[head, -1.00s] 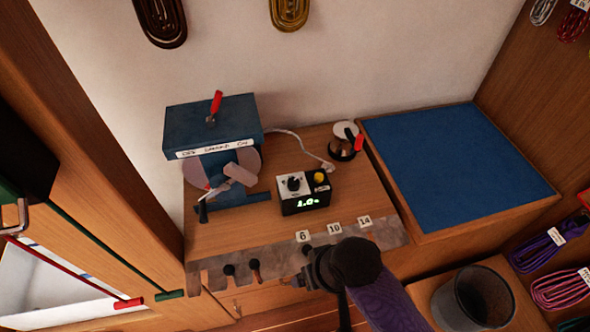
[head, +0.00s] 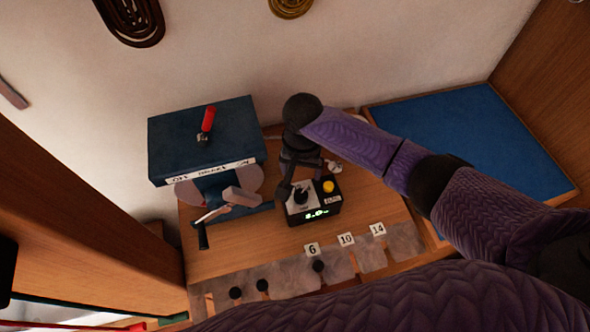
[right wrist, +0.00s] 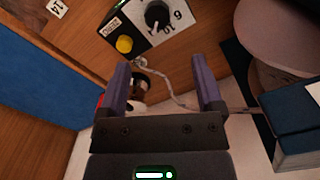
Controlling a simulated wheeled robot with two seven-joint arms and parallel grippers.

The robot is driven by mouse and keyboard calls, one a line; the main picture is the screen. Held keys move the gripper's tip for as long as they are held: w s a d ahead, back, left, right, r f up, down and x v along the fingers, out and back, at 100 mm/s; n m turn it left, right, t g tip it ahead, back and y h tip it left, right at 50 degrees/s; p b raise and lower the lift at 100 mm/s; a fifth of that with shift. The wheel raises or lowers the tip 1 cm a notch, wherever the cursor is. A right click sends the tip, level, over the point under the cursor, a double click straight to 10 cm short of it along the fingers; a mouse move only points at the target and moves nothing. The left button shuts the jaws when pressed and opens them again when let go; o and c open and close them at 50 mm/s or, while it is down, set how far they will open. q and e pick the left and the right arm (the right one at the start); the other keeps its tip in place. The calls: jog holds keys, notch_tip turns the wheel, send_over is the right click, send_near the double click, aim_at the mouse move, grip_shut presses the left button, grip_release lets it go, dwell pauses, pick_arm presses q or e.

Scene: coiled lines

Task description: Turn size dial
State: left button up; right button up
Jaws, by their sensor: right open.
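The size dial (head: 300,196) is a black knob on the white top of a small black control box (head: 323,209). The box has a yellow button (head: 328,186) and a lit green display on its front. My right gripper (head: 301,182) is over the back of the box, at the dial's far side. In the right wrist view its two fingers (right wrist: 160,77) are spread with nothing between them. There the dial (right wrist: 157,15) lies beyond the fingertips, apart from them, with printed numbers around it. My left gripper is not in view.
A blue machine (head: 205,140) with a red-handled lever and a crank stands left of the box. A blue mat (head: 460,145) lies at right. Tags 6, 10 and 14 and several dark pegs line the table's front edge. A cable runs behind the box.

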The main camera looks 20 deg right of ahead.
aim_at(301, 194)
jog(key=f, duration=0.2)
jog(key=f+b, duration=0.1)
jog(key=f, duration=0.1)
jog(key=shift+s, duration=0.4)
notch_tip(301, 194, down, 5)
jog(key=shift+b, duration=1.2)
jog(key=shift+f, duration=0.3)
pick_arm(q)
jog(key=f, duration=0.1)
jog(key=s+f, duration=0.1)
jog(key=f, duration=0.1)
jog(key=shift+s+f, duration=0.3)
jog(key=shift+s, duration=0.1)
pick_arm(e)
jog(key=shift+c, duration=0.9)
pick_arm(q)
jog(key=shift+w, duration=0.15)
pick_arm(e)
grip_shut()
